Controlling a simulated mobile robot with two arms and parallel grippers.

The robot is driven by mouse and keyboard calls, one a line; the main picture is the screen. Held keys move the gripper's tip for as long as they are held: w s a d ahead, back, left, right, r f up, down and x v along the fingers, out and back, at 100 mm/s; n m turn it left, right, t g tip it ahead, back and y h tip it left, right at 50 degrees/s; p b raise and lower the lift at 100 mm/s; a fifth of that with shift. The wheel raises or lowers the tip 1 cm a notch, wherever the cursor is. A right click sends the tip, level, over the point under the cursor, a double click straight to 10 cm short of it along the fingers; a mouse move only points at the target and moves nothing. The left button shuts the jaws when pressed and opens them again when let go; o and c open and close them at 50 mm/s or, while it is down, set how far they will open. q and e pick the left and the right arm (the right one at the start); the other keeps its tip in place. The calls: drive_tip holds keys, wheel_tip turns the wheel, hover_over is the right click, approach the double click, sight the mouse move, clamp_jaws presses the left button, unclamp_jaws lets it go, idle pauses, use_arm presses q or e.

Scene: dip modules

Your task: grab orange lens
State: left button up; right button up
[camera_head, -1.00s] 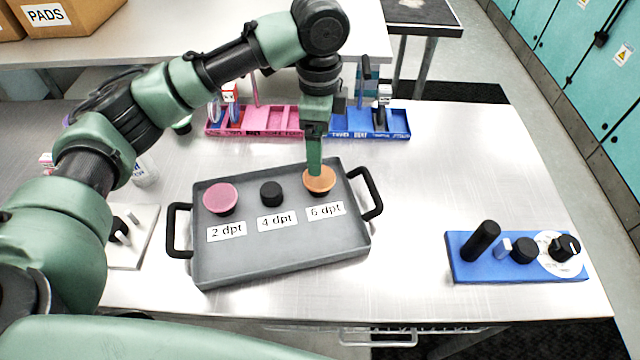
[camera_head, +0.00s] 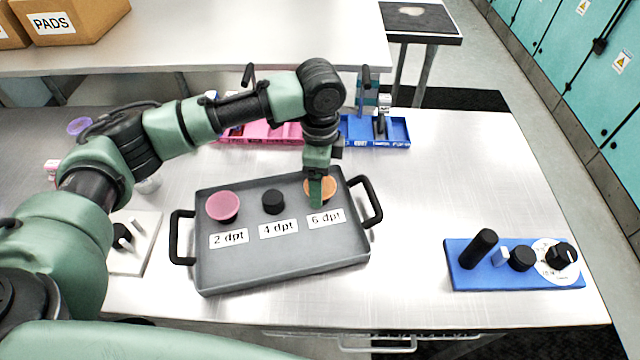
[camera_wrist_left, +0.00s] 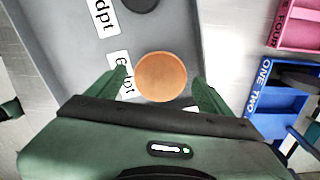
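The orange lens (camera_head: 327,186) sits at the 6 dpt place of the grey tray (camera_head: 280,267), partly hidden by my gripper in the head view. In the left wrist view the round orange lens (camera_wrist_left: 161,77) lies between the two green fingers, with gaps visible at its sides. My left gripper (camera_head: 316,200) is open and reaches down over the lens; its fingers (camera_wrist_left: 163,84) do not visibly press on it. A pink lens (camera_head: 223,205) stands at the 2 dpt place. My right gripper is not seen.
A black empty holder (camera_head: 273,201) stands at the 4 dpt place. The tray has black side handles. A pink rack (camera_head: 262,133) and a blue rack (camera_head: 375,131) lie behind. A blue block with black knobs (camera_head: 510,264) lies right. Table between is clear.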

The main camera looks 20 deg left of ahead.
use_arm(q)
drive_tip(key=c, duration=1.1)
drive_tip(key=shift+o, duration=0.2)
drive_tip(key=shift+r, duration=0.15)
